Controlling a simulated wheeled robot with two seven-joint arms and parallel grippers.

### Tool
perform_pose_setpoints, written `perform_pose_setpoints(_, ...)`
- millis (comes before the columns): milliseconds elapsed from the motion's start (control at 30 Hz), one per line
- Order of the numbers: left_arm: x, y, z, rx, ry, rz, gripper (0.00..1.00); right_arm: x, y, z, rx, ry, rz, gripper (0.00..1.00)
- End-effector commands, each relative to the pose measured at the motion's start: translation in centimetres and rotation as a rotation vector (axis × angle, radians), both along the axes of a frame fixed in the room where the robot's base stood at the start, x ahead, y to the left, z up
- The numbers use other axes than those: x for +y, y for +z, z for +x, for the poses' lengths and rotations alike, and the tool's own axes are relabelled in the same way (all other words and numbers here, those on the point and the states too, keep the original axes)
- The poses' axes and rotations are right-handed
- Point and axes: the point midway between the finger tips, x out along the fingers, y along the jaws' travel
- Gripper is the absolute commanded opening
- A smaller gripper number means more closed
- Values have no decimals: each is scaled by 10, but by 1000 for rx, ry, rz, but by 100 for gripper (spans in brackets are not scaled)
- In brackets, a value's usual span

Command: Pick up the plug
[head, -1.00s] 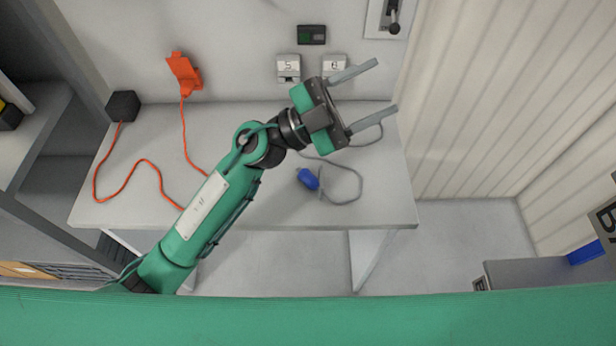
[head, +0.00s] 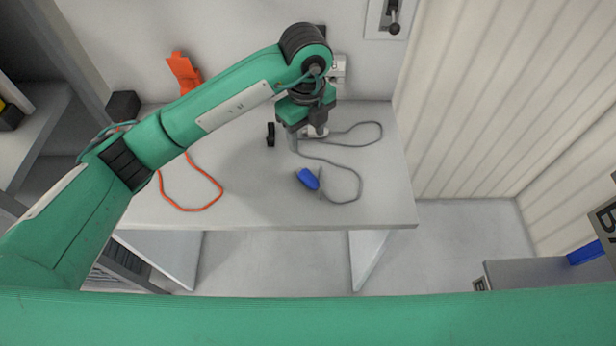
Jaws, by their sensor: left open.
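A blue plug (head: 308,179) with a grey cable (head: 358,180) lies on the light grey table (head: 240,205), right of the middle. My left gripper (head: 308,138) is open and points down over the table, just behind the blue plug and apart from it. The gripper's wrist partly hides its fingers, and I cannot tell how high they are above the table. A pale round piece shows by the fingers, where the grey cable begins. My right gripper is not in view.
An orange cable (head: 190,209) lies on the table's left part, near a black box (head: 123,105). An orange piece (head: 183,72) is on the back wall. The front right of the table is clear.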

Motion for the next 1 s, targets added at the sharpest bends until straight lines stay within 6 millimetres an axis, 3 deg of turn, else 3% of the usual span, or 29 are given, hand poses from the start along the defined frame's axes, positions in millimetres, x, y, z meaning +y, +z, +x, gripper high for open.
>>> perform_pose_setpoints(400,2,-69,-1,3,5,11,55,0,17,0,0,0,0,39)
perform_pose_setpoints(667,2,-89,-2,1,3,9,55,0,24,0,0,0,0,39)
perform_pose_setpoints(833,3,-111,-7,4,3,10,55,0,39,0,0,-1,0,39)
perform_pose_setpoints(1000,3,-132,-6,1,3,8,55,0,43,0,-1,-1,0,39)
